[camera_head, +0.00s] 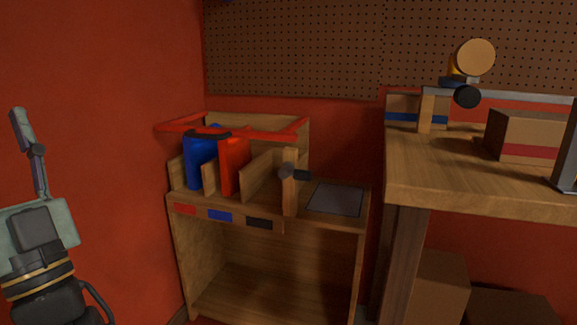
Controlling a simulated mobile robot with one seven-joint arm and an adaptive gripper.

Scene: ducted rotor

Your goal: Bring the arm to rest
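My gripper (20,118) is at the left edge of the camera_head view, pointing up in front of the red wall. I see its fingers edge-on, so whether they are open or shut does not show. No object shows at its fingertips. The gripper is apart from the wooden stand and well to its left.
A wooden stand (275,222) with dividers holds a blue item (199,165) and a red item (234,167) upright under a red-edged frame (240,131). A grey pad (335,199) lies right. A workbench (460,185) carries a box (525,130); boxes (440,280) sit below.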

